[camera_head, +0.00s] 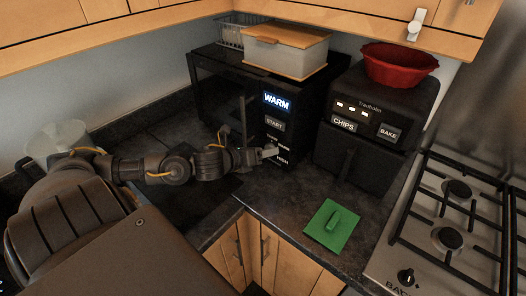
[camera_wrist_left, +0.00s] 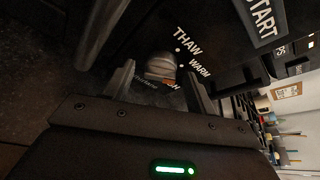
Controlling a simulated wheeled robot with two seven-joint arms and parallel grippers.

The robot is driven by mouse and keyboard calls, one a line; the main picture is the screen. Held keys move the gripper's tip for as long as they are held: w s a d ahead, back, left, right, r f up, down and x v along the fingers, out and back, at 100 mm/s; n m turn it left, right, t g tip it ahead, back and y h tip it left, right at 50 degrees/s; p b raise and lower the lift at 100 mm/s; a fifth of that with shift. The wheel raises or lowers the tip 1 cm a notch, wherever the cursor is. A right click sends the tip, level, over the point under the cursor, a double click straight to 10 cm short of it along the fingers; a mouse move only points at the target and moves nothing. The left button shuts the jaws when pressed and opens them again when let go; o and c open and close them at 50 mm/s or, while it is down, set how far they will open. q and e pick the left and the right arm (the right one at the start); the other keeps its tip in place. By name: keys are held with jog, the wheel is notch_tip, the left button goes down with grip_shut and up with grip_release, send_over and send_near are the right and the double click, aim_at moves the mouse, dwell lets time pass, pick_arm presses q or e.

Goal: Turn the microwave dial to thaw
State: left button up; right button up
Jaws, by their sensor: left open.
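The black microwave (camera_head: 215,85) stands in the back corner of the counter, with a lit display reading WARM (camera_head: 276,101) and a START button (camera_head: 274,124) below it. In the left wrist view the round grey dial (camera_wrist_left: 160,66) shows, with the labels THAW (camera_wrist_left: 187,40), WARM and a partly hidden one around it. My left gripper (camera_head: 268,151) is in front of the dial at the lower part of the panel. Its two fingers (camera_wrist_left: 158,84) are open, one on each side of the dial; I cannot tell whether they touch it. My right gripper is not in view.
A black air fryer (camera_head: 362,170) with CHIPS and BAKE buttons stands to the right, a red bowl (camera_head: 400,66) on top. A lidded container (camera_head: 285,50) sits on the microwave. A green object (camera_head: 332,225) lies on the counter, left of the gas hob (camera_head: 450,215).

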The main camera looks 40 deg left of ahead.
pick_arm(q)
jog(key=c, duration=1)
jog(key=shift+o, duration=0.2)
jog(key=shift+f, duration=0.1)
jog(key=shift+n+h, duration=0.3)
jog(key=shift+n, duration=0.1)
jog(key=n+h, duration=0.1)
jog(key=n, duration=0.2)
jog(key=shift+a+f+t+h, duration=0.15)
jog(key=shift+t+h, duration=0.25)
jog(key=n+t, duration=0.1)
jog(key=n, duration=0.1)
jog(key=n+t+h, duration=0.1)
jog(key=n, duration=0.2)
jog(key=shift+f+h, duration=0.15)
jog(key=shift+h, duration=0.15)
jog(key=shift+n, duration=0.4)
